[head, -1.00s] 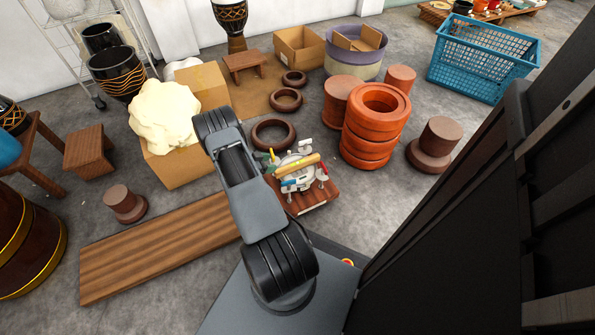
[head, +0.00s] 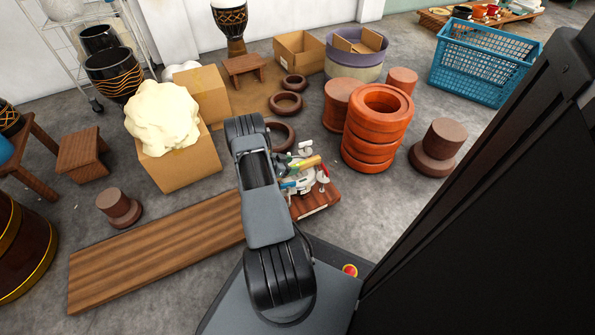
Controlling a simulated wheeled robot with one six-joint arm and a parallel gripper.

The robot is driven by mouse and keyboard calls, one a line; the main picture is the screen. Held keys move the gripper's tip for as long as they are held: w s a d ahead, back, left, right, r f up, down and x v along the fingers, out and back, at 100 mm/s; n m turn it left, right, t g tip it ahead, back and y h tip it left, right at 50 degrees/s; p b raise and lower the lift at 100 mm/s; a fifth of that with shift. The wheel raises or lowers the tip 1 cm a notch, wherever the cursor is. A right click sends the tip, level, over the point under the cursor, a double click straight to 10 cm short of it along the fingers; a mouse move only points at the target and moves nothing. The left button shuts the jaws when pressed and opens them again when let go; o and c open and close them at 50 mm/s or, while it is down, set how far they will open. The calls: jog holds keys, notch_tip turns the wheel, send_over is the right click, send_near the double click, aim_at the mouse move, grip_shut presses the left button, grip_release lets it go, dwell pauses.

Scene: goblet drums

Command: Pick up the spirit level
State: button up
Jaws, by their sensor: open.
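A low reddish-brown wooden stand (head: 318,204) just right of my arm bears a crowded heap of small tools. A long yellow bar (head: 304,164) lies across the top of the heap and may be the spirit level; it is too small to be sure. White, green, blue and red pieces lie around it, too small to name. My arm covers the left part of the heap. My gripper does not show.
Stacked orange rings (head: 374,150) stand behind right of the stand, with brown rings (head: 281,135) behind it. A long wooden board (head: 155,245) lies at left, near a box with a cream lump (head: 163,117). A blue crate (head: 478,66) stands at right.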

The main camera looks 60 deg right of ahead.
jog(key=shift+x, duration=1.05)
jog(key=shift+c, duration=0.3)
grip_shut()
jog(key=shift+r, duration=0.1)
